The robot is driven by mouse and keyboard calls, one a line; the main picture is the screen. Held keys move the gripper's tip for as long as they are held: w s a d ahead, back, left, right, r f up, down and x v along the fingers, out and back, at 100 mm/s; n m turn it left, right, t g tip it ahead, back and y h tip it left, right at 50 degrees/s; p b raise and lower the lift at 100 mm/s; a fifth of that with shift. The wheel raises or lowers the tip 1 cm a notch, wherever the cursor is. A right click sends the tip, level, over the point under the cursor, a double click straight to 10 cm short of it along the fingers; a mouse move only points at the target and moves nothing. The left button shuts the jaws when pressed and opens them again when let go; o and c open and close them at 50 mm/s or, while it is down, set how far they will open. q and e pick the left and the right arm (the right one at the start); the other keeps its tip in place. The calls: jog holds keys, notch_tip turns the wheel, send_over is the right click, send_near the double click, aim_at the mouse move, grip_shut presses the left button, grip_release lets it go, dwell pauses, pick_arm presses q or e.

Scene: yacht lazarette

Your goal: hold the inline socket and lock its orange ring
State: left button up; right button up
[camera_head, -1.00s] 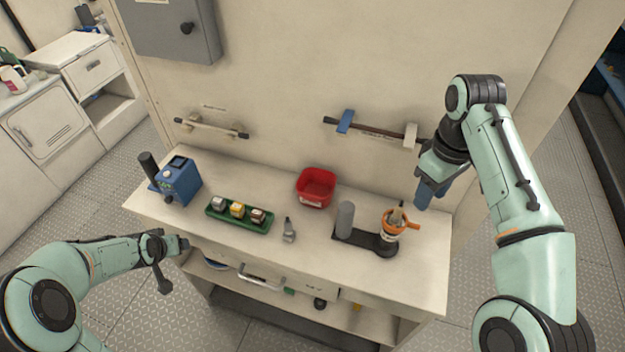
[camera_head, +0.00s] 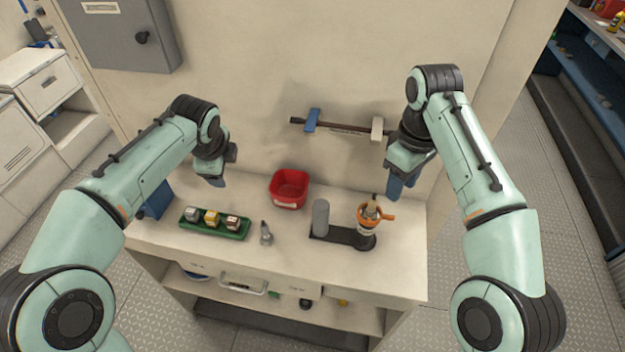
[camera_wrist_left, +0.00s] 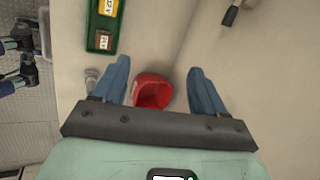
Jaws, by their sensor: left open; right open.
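The inline socket with its orange ring (camera_head: 375,213) stands upright at the right end of a black base (camera_head: 345,237) on the bench; a small handle sticks out to the ring's right. A grey cylinder (camera_head: 320,217) stands at the base's left end. My right gripper (camera_head: 397,188) is open and empty, above and just right of the socket. My left gripper (camera_head: 216,180) is open above the bench's left part, near the green tray. In the left wrist view its two blue fingers (camera_wrist_left: 160,92) are apart, with the red bin seen beyond them.
A red bin (camera_head: 272,200) sits at the back middle. A green tray (camera_head: 236,234) holds three small blocks, and a small grey part (camera_head: 266,233) lies beside it. A blue device (camera_head: 155,204) is partly hidden behind my left arm. A wall rail (camera_head: 345,131) runs above. The bench front is clear.

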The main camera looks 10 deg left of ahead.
pick_arm(q)
jog(key=d+r+m+g, duration=0.1)
jog(key=d+r+m, duration=0.4)
jog(key=d, duration=0.4)
jog(key=m+g+h, duration=0.2)
jog(key=m+g, duration=0.1)
jog(key=m, duration=0.3)
send_over(321, 218)
jog(key=w, duration=0.2)
jog(key=f, duration=0.4)
jog(key=shift+a+f, duration=0.35)
jog(key=shift+f, duration=0.05)
jog(key=shift+d+f, duration=0.2)
jog(key=shift+f, duration=0.05)
jog(key=shift+s+d+f, duration=0.1)
jog(key=shift+s+f, duration=0.05)
jog(key=shift+f, duration=0.2)
notch_tip(321, 218, down, 12)
jog(key=shift+f, duration=0.25)
grip_shut()
